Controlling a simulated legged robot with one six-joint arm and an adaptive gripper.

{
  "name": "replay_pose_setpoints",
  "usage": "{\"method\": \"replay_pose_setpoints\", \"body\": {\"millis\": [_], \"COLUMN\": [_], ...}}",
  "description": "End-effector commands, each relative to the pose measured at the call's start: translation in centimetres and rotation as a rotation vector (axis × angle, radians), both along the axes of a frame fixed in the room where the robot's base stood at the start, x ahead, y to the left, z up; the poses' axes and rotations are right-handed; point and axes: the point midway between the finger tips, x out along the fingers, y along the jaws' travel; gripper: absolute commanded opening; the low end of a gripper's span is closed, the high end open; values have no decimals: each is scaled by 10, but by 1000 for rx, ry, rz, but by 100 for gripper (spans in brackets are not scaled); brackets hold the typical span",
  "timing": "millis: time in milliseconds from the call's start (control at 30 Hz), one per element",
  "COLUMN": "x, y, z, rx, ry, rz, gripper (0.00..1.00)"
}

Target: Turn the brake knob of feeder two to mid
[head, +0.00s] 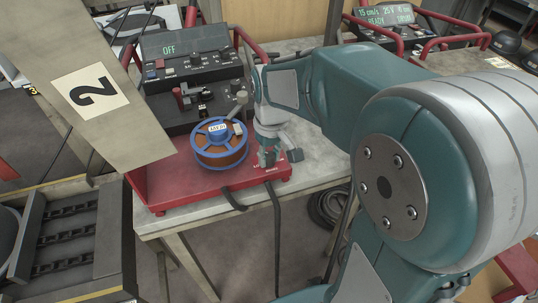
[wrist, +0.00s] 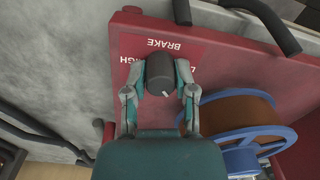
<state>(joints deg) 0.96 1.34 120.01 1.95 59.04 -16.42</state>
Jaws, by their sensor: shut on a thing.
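The feeder (head: 160,190) is a red-based unit with a black control box and a screen reading OFF. My gripper (wrist: 159,84) is shut on the knob, one finger on each side. In the head view my gripper (head: 268,152) hides the knob.
A blue-flanged spool of brown wire (head: 220,144) sits just left of my gripper; it also shows in the wrist view (wrist: 240,118). A red guard rail (head: 250,45) rises behind. Another control box (head: 395,22) stands at the back right. Bare tabletop (head: 320,160) lies to the right.

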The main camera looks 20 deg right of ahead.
Motion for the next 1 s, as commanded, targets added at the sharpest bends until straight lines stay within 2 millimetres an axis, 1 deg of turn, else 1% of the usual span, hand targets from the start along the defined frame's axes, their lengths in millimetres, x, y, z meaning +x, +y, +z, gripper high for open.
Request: {"method": "replay_pose_setpoints", "body": {"millis": [200, 500, 700, 1000], "x": [-1, -2, -2, -2], "y": [0, 0, 1, 1], "z": [-2, -2, -2, -2], "rx": [1, 1, 0, 0], "ry": [5, 6, 7, 7], "rz": [-205, -463, -588, -684], "gripper": [0, 0, 0, 0]}}
